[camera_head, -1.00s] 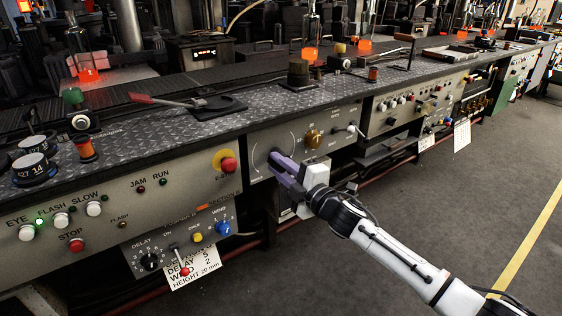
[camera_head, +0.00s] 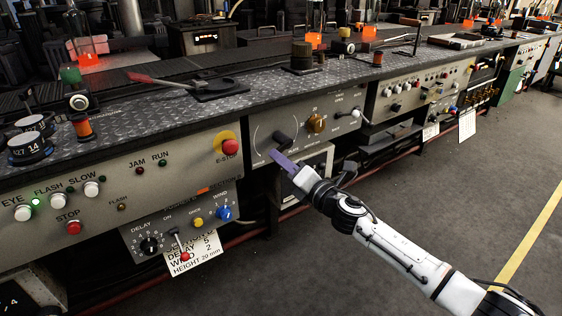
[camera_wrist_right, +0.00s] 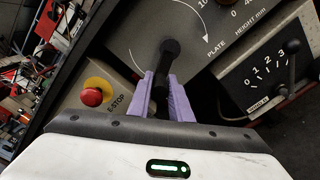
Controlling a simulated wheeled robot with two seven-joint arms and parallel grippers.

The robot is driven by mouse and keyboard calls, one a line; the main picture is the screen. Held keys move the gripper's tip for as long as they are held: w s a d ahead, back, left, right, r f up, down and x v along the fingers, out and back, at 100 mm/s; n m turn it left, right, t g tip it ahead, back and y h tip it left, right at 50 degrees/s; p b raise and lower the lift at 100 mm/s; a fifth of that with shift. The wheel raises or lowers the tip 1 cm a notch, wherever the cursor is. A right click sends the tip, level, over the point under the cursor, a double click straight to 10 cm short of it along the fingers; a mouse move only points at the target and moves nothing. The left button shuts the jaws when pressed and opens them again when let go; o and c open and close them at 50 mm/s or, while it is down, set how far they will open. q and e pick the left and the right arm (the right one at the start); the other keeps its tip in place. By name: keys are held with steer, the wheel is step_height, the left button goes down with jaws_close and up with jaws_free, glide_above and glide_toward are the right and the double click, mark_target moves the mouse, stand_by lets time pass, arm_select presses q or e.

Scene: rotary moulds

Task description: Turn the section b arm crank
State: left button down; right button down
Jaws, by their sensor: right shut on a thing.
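The section b arm crank (camera_head: 281,137) is a black crank on the grey front panel, left of a brass-coloured knob. In the right wrist view its hub is at the top and its black arm (camera_wrist_right: 163,97) points down between my fingers. My right gripper (camera_head: 272,153) has purple fingers and is at the panel, just below the crank hub. In the right wrist view the gripper (camera_wrist_right: 160,82) is shut on the crank, one finger on each side. A white arc with an arrow is printed around the crank. My left gripper is not in view.
A red E-stop button (camera_head: 230,146) on a yellow base lies close on the left, also in the wrist view (camera_wrist_right: 92,97). A gauge box (camera_wrist_right: 268,70) with a small black lever stands beside the gripper. The floor (camera_head: 430,190) in front is clear.

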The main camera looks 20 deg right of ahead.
steer(key=shift+d+n, duration=0.15)
steer(key=shift+n, duration=0.35)
steer(key=c, duration=1.7)
jaws_free()
steer(key=shift+o, duration=0.3)
steer(key=shift+f, duration=0.1)
